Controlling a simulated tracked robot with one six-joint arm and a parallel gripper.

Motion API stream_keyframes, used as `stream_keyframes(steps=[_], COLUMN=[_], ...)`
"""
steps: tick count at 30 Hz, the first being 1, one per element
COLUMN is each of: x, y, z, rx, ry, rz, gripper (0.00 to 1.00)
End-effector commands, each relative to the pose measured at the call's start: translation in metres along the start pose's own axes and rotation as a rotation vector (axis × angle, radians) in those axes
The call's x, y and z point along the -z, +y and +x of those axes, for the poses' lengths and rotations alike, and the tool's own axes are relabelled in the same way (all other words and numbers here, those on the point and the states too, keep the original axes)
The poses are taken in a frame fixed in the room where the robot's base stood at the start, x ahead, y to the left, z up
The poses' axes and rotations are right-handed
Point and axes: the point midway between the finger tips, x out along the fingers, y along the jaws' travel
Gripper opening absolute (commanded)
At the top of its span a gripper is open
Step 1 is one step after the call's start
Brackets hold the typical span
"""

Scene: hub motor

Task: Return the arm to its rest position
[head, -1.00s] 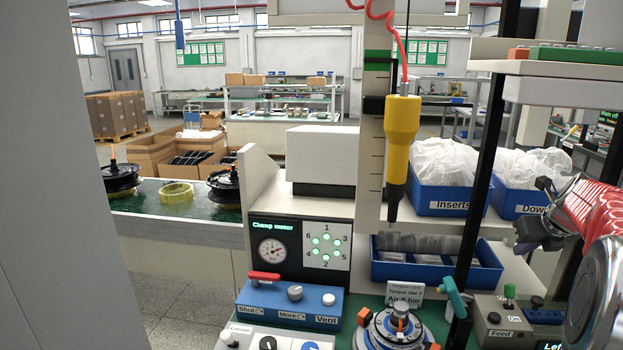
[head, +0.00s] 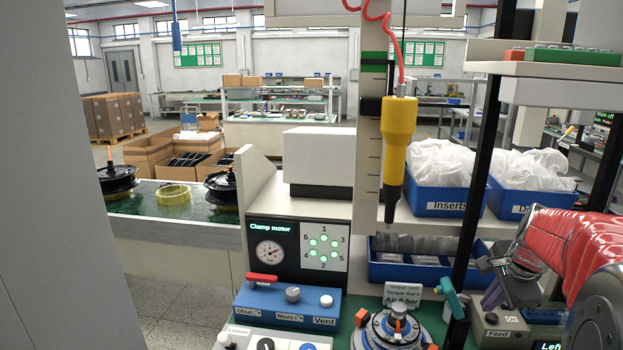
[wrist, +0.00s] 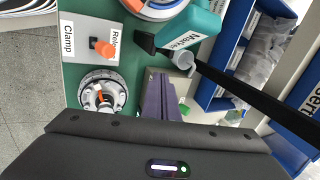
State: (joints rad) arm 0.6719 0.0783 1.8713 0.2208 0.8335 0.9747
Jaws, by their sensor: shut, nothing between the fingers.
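My arm, in a red ribbed sleeve (head: 575,245), comes in from the right edge of the head view. My gripper (head: 489,303) hangs at its end, pointing down over the right part of the bench, in front of the blue bins and beside the black post. Its purple-grey fingers are together and hold nothing. In the wrist view my gripper (wrist: 158,82) shows the same closed fingers above the green bench top, near the teal marker tool (wrist: 188,30). A round metal fixture with an orange knob (wrist: 101,95) lies to their left.
A yellow screwdriver (head: 399,140) hangs on a red coiled cord. The black post (head: 478,180) stands close left of my gripper. A blue Inserts bin (head: 448,200) and a shelf (head: 560,92) are behind and above. The valve box (head: 287,303) and clamp fixture (head: 392,332) stand left.

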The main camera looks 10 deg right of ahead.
Motion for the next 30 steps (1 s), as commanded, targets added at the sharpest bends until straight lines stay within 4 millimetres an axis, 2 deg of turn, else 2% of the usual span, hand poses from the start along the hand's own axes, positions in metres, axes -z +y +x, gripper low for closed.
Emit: stream_keyframes(steps=[1,9,18,24,30], x=[-0.013,-0.079,-0.146,-0.182,-0.212], y=[0.007,0.052,0.109,0.147,0.181], z=[-0.004,-0.025,-0.047,-0.06,-0.072], rx=[-0.007,-0.046,-0.057,-0.045,-0.013], ry=[-0.003,-0.026,-0.051,-0.058,-0.051], rz=[-0.085,-0.591,-1.1,-1.365,-1.541], gripper=[0.0,0.0,0.0,0.0,0.0])
